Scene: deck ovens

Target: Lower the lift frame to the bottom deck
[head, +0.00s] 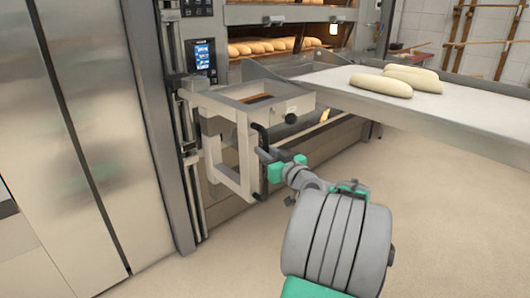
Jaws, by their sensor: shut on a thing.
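The lift frame (244,150) is a cream-coloured frame on vertical rails (188,185) at the left side of the oven. It stands at about the height of the loading board to its right. A black handle (260,134) is on its near right side. My gripper (274,164) is shut on this handle, with teal parts showing at its fingers. The exact finger contact is small and partly hidden. The lower oven front is partly hidden behind the frame and my arm.
A long loading board (450,103) carrying several pale dough loaves (381,85) reaches out from the oven to the right. A tall steel cabinet (85,120) stands close on the left. The floor (430,220) is clear on the right. Wooden racks (459,35) stand at the back wall.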

